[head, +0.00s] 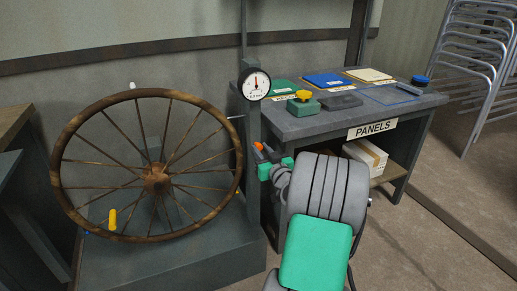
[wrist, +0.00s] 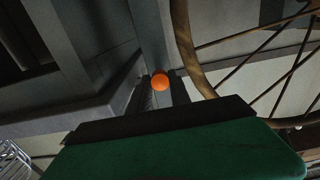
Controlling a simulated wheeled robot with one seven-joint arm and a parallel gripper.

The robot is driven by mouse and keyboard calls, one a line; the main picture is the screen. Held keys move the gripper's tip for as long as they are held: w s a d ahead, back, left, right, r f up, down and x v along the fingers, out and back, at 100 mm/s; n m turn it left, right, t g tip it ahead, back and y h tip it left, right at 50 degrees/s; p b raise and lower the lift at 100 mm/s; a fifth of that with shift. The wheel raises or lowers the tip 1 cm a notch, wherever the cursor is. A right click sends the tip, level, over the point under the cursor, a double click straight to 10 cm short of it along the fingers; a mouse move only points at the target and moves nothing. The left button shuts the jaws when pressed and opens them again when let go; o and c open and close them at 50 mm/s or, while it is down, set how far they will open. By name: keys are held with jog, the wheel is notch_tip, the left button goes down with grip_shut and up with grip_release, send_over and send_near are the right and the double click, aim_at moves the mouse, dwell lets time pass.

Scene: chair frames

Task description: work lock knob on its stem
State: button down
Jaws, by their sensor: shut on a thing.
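The lock knob is a small orange ball (head: 259,146) on the upright post (head: 252,170) beside the wheel. It also shows in the wrist view as the orange knob (wrist: 160,81), between the tips of my two dark fingers. My gripper (head: 262,151) is shut on the knob at the post. The fingers sit one on each side of it in the wrist view. The stem is hidden behind the knob and fingers. The large spoked wooden wheel (head: 157,181) stands left of the post, apart from my gripper.
A round dial gauge (head: 256,85) is on the post above the knob. A grey table (head: 300,128) with a PANELS label stands to the right, with coloured panels and a yellow-topped green block (head: 303,103) on it. A yellow handle (head: 113,220) is on the wheel's lower left.

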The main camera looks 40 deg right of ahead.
jog(key=shift+s+a+b, duration=0.15)
jog(key=shift+s+b, duration=0.3)
jog(key=shift+s, duration=0.1)
jog(key=c, duration=1.1)
grip_release()
jog(key=v, duration=0.8)
jog(key=w+a+r+n+g+y+p, duration=0.1)
jog(key=a+r+n+g+y+p, duration=0.1)
jog(key=a+r+p, duration=0.35)
jog(key=w+a+r+n+g+y+p, duration=0.25)
jog(key=a+p, duration=0.45)
jog(key=a, duration=0.4)
jog(key=w+a+r+n+g+y+p, duration=0.1)
jog(key=a+r+g+y+p, duration=0.2)
jog(key=a+p, duration=0.4)
jog(key=s+a+r+g+p, duration=0.2)
jog(key=s+a+r+p, duration=0.1)
jog(key=s+r+p, duration=0.2)
jog(key=s+a+r+m+g+h+p, duration=0.1)
jog(key=s+a+r+g+p, duration=0.1)
jog(key=s+a+r+p, duration=0.2)
jog(key=s+a+r+m+g+h+p, duration=0.1)
jog(key=s+a+r+g+p, duration=0.1)
jog(key=s+a+r+p, duration=0.2)
jog(key=shift+s+a+r+g+h+p, duration=0.1)
jog(key=shift+s+r+g+h+p, duration=0.1)
jog(key=shift+s+r+p, duration=0.6)
jog(key=shift+s+r+g+h+p, duration=0.15)
jog(key=shift+s+r+p, duration=0.15)
jog(key=shift+s+r, duration=0.6)
